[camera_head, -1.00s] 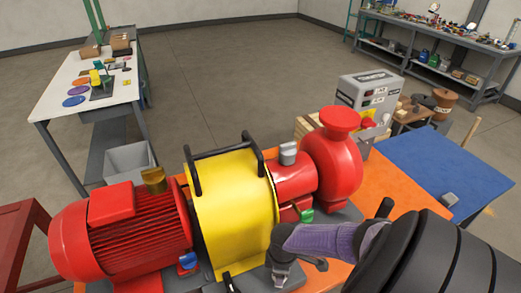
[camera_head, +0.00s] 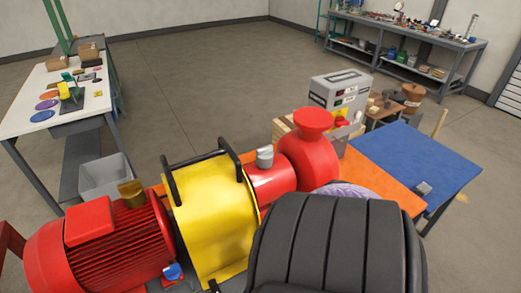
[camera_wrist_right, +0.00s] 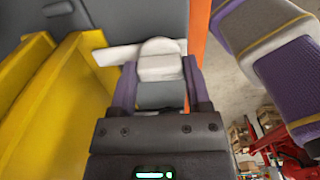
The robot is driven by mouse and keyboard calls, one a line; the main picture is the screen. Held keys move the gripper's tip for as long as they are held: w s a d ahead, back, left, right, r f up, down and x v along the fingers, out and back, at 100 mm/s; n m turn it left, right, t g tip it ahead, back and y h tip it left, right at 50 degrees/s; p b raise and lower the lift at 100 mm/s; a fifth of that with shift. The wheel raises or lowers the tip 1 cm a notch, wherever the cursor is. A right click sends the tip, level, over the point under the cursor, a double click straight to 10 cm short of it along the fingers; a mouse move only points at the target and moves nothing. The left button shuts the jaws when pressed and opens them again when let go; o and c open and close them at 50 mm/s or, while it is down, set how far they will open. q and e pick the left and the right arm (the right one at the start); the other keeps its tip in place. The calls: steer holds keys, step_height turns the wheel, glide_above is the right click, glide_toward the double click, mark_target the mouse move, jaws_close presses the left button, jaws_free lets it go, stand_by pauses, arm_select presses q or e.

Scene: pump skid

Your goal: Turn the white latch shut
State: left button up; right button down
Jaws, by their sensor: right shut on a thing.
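In the right wrist view the white latch (camera_wrist_right: 118,54) has a rounded knob and a flat arm that points left, close to the yellow guard (camera_wrist_right: 28,75). My right gripper (camera_wrist_right: 160,68) has its purple fingers on both sides of the knob and is shut on it. In the head view my black right arm (camera_head: 335,245) hides the gripper and the latch. The yellow guard (camera_head: 215,215) with black handles also shows there, between the red motor (camera_head: 105,240) and the red pump (camera_head: 312,160). My left gripper is not in view.
A blue latch (camera_head: 173,271) sits low by the motor. A grey control box (camera_head: 340,95) stands behind the pump. A blue mat (camera_head: 420,160) lies at the right with a small grey block (camera_head: 424,188) on it. A grey bin (camera_head: 104,175) stands at the left.

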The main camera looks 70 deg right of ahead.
stand_by(0.4)
steer(key=shift+c, duration=0.2)
jaws_free()
step_height(320, 180, up, 10)
steer(key=p, duration=0.4)
steer(key=shift+f, duration=0.1)
